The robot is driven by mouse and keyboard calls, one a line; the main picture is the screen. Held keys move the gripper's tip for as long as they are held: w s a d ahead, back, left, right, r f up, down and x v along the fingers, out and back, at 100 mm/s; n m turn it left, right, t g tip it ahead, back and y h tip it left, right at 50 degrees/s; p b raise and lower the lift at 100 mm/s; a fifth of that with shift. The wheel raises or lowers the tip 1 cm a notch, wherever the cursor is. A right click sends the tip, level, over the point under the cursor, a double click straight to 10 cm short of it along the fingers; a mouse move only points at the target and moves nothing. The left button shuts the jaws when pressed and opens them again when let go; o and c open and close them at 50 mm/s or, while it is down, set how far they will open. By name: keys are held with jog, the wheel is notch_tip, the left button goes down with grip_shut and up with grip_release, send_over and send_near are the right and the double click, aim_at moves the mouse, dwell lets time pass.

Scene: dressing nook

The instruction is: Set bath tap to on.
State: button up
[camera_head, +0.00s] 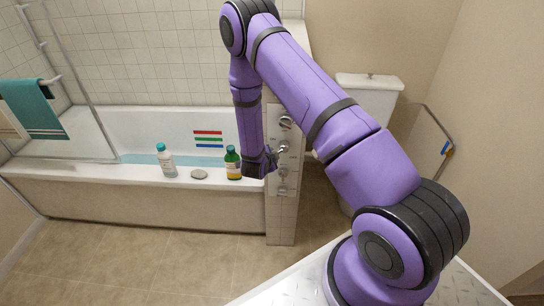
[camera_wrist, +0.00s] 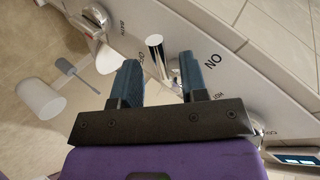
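A tiled panel (camera_head: 281,215) at the tub's right end carries several chrome controls in a column. In the wrist view a chrome lever (camera_wrist: 155,42) stands out from the white control plate, between the words OFF and ON. My gripper (camera_wrist: 160,58) is open, its two dark fingers on either side of this lever with visible gaps; I cannot tell whether either touches it. Another chrome control (camera_wrist: 96,18) sits near the word BATH at upper left. In the head view my gripper (camera_head: 272,162) is close to the middle control (camera_head: 284,147) and partly hides the panel.
A toilet (camera_head: 369,82) is behind my arm. The floor (camera_head: 150,255) in front of the tub is clear.

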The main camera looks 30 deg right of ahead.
jog(key=v, duration=0.8)
jog(key=shift+s, duration=0.15)
jog(key=shift+a+r, duration=0.1)
jog(key=shift+r, duration=0.1)
jog(key=w+a+r+n+t+y, duration=0.1)
jog(key=a+r+n+y, duration=0.25)
jog(key=r, duration=0.75)
jog(key=w+a+r+n+y, duration=0.2)
jog(key=a+r+n+y, duration=0.15)
jog(key=r, duration=0.75)
jog(key=s+a+r+n+y, duration=0.1)
jog(key=s+r+n+y, duration=0.2)
jog(key=r, duration=0.4)
jog(key=s+r+n, duration=0.3)
jog(key=s+r, duration=0.3)
jog(key=r, duration=0.1)
jog(key=s+d+r+n+g, duration=0.1)
jog(key=s+r+n, duration=0.2)
jog(key=s, duration=0.5)
jog(key=s+d+r+n+g, duration=0.1)
jog(key=s+r+n, duration=0.1)
jog(key=s, duration=0.6)
jog(key=s+d+r+n+g, duration=0.1)
jog(key=s+r+n, duration=0.2)
jog(key=s, duration=0.5)
jog(key=shift+s+d+r+n+g+h, duration=0.3)
jog(key=shift+r+h, duration=0.1)
jog(key=shift+r, duration=0.15)
